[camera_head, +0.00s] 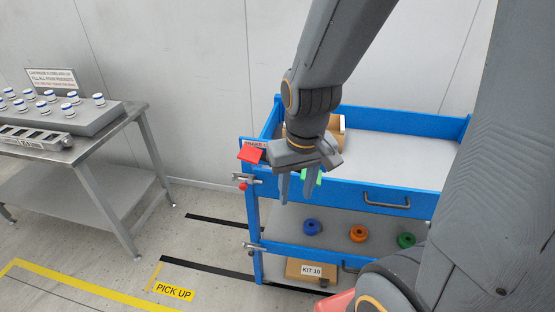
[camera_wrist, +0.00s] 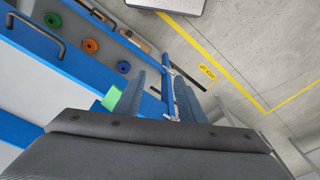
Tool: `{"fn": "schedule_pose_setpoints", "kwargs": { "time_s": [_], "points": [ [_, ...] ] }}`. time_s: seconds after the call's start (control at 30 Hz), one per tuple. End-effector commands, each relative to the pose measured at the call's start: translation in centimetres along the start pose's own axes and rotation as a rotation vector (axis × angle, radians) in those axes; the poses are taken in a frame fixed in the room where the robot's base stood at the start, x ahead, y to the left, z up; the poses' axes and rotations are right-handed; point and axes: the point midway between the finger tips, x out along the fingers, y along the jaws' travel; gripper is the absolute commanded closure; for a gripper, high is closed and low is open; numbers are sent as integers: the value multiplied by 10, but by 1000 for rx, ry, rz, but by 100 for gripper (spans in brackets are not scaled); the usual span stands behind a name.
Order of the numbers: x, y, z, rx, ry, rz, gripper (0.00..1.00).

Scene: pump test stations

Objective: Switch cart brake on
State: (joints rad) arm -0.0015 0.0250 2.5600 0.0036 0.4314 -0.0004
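The blue cart (camera_head: 375,188) stands against the wall in the head view. At its left front corner is a red plate (camera_head: 251,153) beside a label that seems to read BRAKE. Below it, a metal fitting with a small red knob (camera_head: 242,186) sits on the corner post. My gripper (camera_head: 296,200) points down in front of the cart, right of the red plate and apart from it. Its fingers are spread and seem empty. In the wrist view, the gripper (camera_wrist: 158,98) shows a gap with the blue corner post (camera_wrist: 166,84) behind it. The red plate is not visible there.
A green item (camera_head: 312,177) is close behind my fingers. Blue (camera_head: 312,227), orange (camera_head: 358,233) and green (camera_head: 406,240) rings lie on the middle shelf, with a KIT 10 box (camera_head: 311,271) below. A metal table (camera_head: 85,145) stands left; floor between is clear.

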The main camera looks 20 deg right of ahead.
Motion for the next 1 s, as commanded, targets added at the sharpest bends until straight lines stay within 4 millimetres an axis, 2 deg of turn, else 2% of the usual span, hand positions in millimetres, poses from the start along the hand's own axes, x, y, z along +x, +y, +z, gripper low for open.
{"fn": "schedule_pose_setpoints", "kwargs": {
  "time_s": [0.03, 0.13, 0.2, 0.27, 0.4, 0.6, 0.7, 0.8, 1.0],
  "points": [
    [-1, 0, -2, 4, 1, -1, 73],
    [-8, 0, -14, 41, 1, -8, 90],
    [-18, -2, -32, 94, 2, -20, 100],
    [-32, -4, -51, 155, -1, -36, 100],
    [-74, -10, -98, 313, -12, -94, 100],
    [-131, -19, -143, 473, -36, -179, 100],
    [-149, -23, -154, 514, -47, -206, 100],
    [-157, -24, -158, 532, -52, -219, 100],
    [-159, -25, -159, 535, -54, -222, 100]
  ]
}}
